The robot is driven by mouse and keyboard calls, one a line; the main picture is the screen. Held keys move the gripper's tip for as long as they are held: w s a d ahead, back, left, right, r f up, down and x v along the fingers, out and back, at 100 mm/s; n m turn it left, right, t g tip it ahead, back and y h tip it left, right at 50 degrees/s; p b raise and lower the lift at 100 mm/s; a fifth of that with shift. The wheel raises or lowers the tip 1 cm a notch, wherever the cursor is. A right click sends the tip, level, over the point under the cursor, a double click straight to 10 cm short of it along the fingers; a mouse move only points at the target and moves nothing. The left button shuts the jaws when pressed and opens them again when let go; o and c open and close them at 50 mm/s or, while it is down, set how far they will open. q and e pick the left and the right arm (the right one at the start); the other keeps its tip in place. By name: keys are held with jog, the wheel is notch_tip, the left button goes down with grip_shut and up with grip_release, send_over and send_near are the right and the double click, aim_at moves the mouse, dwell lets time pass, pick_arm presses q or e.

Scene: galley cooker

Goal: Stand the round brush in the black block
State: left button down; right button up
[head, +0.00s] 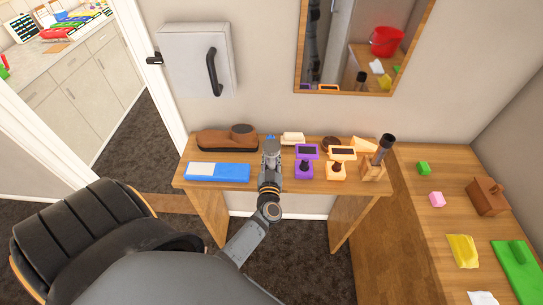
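My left gripper (271,150) is over the middle of the small wooden table, seen from behind. Its fingers are hidden, so I cannot tell if it is open or holds anything. A bit of blue shows at its tip. I cannot pick out the round brush for certain; a dark brown round thing (331,143) lies at the back of the table, partly hidden. No plainly black block shows. A purple block (304,171) and an orange block (336,172), each with dark parts, stand right of the gripper. My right gripper is not in view.
A brown shoe-like thing (222,142) and a blue and white box (217,172) lie left of the gripper. A wooden stand (373,171) with a dark cylinder (386,146) stands at the right end. A mirror (366,40) hangs above. A black chair (85,240) is at left.

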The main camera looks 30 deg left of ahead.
pick_arm(q)
jog(key=shift+f+b, duration=0.35)
jog(key=shift+f, duration=0.3)
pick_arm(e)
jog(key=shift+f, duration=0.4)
pick_arm(q)
jog(key=shift+f, duration=0.2)
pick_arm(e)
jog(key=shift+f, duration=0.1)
pick_arm(q)
jog(key=shift+f, duration=0.1)
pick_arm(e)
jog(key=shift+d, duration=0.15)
pick_arm(q)
jog(key=shift+c, duration=2)
grip_release()
jog(key=shift+s+d, duration=0.1)
